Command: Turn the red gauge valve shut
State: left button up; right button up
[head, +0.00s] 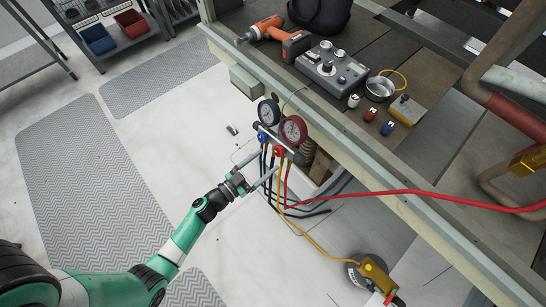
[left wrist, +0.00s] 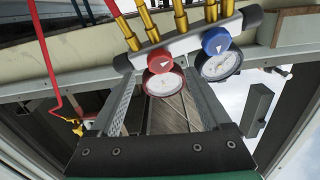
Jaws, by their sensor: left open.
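The red gauge valve knob (head: 278,151) is on the gauge manifold at the bench's front edge, below the red gauge (head: 293,130). It also shows in the left wrist view (left wrist: 160,61), with a white pointer mark. The blue valve knob (head: 262,138) sits beside it, below the blue gauge (head: 268,112), and shows to its right in the wrist view (left wrist: 215,41). My left gripper (head: 268,162) is open and empty just in front of the manifold. In the wrist view the red knob lies ahead, between the finger directions; contact cannot be told. My right gripper is not in view.
Several hoses hang from the manifold, and a red hose (head: 420,192) runs right. The bench (head: 370,140) holds a drill (head: 275,33), a control box (head: 333,68) and small bottles. A yellow device (head: 374,275) stands lower right. The floor at left is clear.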

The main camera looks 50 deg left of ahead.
aim_at(277, 152)
pick_arm(q)
jog(key=w+b, duration=0.1)
jog(key=w, duration=0.3)
grip_shut()
dwell(0.4)
